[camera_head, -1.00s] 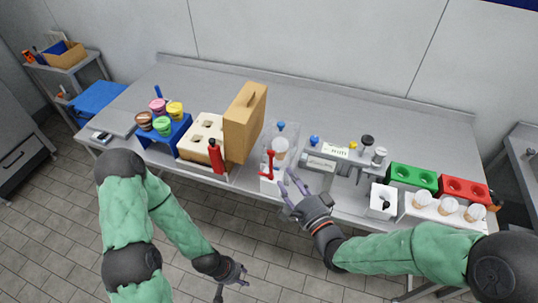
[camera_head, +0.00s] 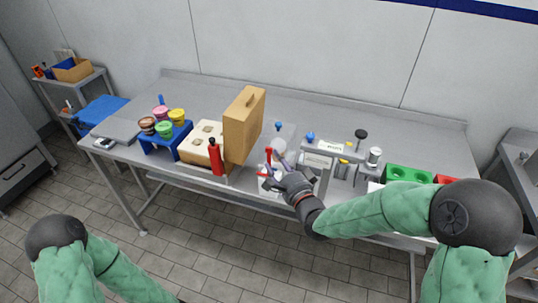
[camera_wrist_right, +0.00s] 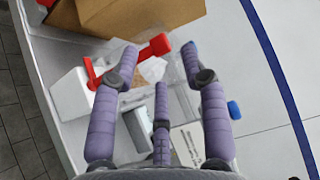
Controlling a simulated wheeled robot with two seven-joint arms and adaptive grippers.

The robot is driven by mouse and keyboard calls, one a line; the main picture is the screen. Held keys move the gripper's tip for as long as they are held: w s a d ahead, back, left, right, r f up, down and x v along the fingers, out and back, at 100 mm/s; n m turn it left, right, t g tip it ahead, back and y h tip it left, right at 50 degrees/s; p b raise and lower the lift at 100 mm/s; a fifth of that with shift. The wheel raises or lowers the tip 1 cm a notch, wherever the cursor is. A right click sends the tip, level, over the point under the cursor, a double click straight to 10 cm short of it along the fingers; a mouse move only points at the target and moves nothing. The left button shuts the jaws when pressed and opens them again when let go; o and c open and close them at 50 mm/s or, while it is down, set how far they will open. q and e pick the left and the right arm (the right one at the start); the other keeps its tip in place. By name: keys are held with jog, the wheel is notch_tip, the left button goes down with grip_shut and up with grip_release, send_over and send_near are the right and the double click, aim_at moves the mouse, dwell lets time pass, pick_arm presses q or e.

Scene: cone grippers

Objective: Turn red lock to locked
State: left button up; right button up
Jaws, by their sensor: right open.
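The red lock (camera_head: 269,154) is a red handle on a white unit near the table's front edge, right of the tan case. In the right wrist view its red parts (camera_wrist_right: 156,47) show beyond and beside the left finger, which hides some of the middle. My right gripper (camera_head: 272,174) is at the lock, its purple fingers spread open and partly overlapping it. In the right wrist view the open fingers (camera_wrist_right: 160,65) have nothing clearly held between them. Whether a finger touches the red handle I cannot tell. My left gripper is out of view.
A tan case (camera_head: 244,125) stands upright just left of the lock, beside a red bottle (camera_head: 214,158). A grey machine (camera_head: 322,158) stands close on the right. The back of the table is clear.

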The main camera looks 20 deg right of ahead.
aim_at(270, 151)
jog(key=shift+w+a, duration=0.2)
jog(key=shift+w, duration=1.05)
jog(key=shift+w+a, duration=0.2)
jog(key=shift+w, duration=1.05)
